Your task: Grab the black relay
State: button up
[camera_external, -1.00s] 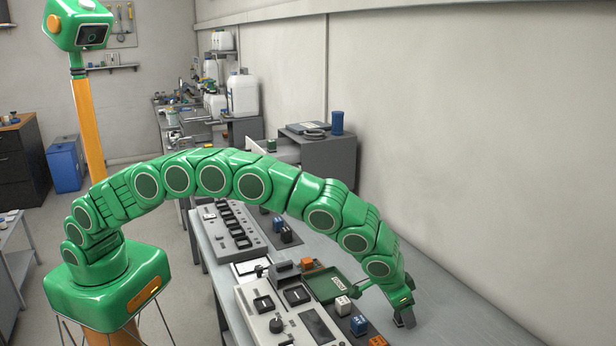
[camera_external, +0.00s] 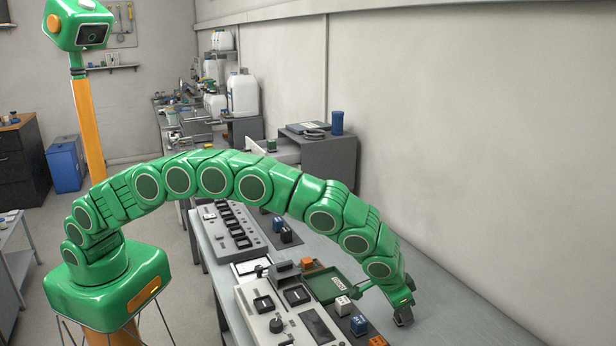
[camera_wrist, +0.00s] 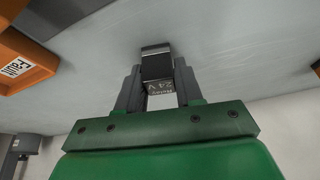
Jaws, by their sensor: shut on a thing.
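The black relay (camera_wrist: 157,64) sits between the two fingers of my gripper (camera_wrist: 158,88) in the wrist view. It is a small dark block with a lighter face marked "Relay" and "24 V". The fingers are shut on its sides. In the external view my gripper (camera_external: 403,317) is low over the grey bench top at the right of the control panel. The relay is hard to make out there against the dark fingers, and I cannot tell whether it touches the bench.
A white block (camera_external: 342,305), a blue block (camera_external: 359,325) and an orange block (camera_external: 378,341) stand left of my gripper. A green tray (camera_external: 328,285) and a control panel (camera_external: 290,315) are farther left. The bench right of my gripper is clear.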

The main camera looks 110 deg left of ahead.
jog(key=shift+s+r, duration=0.1)
jog(key=shift+r, duration=1.45)
jog(key=shift+s+r, duration=0.6)
jog(key=shift+r, duration=0.1)
jog(key=s+d+r, duration=0.1)
jog(key=s+r, duration=0.7)
jog(key=s, duration=0.4)
jog(key=shift+s+d+r, duration=0.15)
jog(key=shift+s+d, duration=0.05)
jog(key=shift+d, duration=0.2)
